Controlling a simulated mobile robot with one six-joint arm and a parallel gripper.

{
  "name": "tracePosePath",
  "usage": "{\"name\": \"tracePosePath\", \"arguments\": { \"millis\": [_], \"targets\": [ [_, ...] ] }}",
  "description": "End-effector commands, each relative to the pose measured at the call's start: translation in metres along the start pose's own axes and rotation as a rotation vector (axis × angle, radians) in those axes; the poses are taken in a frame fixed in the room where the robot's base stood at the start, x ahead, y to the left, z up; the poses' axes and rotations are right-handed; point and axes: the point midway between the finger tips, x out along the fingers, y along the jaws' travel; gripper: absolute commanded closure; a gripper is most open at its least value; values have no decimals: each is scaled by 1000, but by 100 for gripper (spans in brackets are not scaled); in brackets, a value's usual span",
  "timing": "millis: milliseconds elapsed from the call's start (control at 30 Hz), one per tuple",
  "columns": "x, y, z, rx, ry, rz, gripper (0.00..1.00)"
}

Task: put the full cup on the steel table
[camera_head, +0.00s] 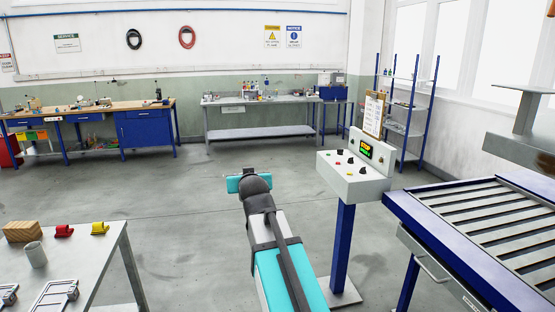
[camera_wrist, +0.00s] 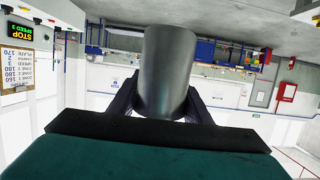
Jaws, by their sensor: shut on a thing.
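In the wrist view a dark grey cylindrical cup (camera_wrist: 168,62) stands between the two dark fingers of my gripper (camera_wrist: 163,104), which is shut on it. The picture there is upside down, and the cup's contents are hidden. In the head view my arm hides the held cup and fingers. A second, light grey cup (camera_head: 36,256) stands upright on a grey metal-topped table (camera_head: 95,255) at the near left. Another grey metal table (camera_head: 262,133) with a lower shelf stands by the back wall. I cannot tell which is the steel table.
A control box (camera_head: 350,185) on a blue post stands just right of my arm, beside a roller conveyor (camera_head: 470,225). The near-left table holds a wooden block (camera_head: 22,231), red and yellow pieces and metal frames. A wooden-topped bench (camera_head: 90,112) stands back left. The middle floor is clear.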

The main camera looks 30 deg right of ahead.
Motion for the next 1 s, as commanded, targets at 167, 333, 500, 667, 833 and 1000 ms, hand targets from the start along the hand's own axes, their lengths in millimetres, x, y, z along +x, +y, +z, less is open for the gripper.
{"name": "tracePosePath", "arguments": {
  "millis": [167, 333, 500, 667, 833, 1000],
  "targets": [
    [-10, -69, 40, -37, -2, -119, 82],
    [-22, -117, 66, -62, -1, -202, 82],
    [-29, -141, 80, -75, 0, -243, 82],
    [-30, -146, 82, -78, 1, -251, 82],
    [-30, -146, 82, -78, 1, -251, 82],
    [-30, -145, 82, -77, 0, -250, 82]
  ]
}}
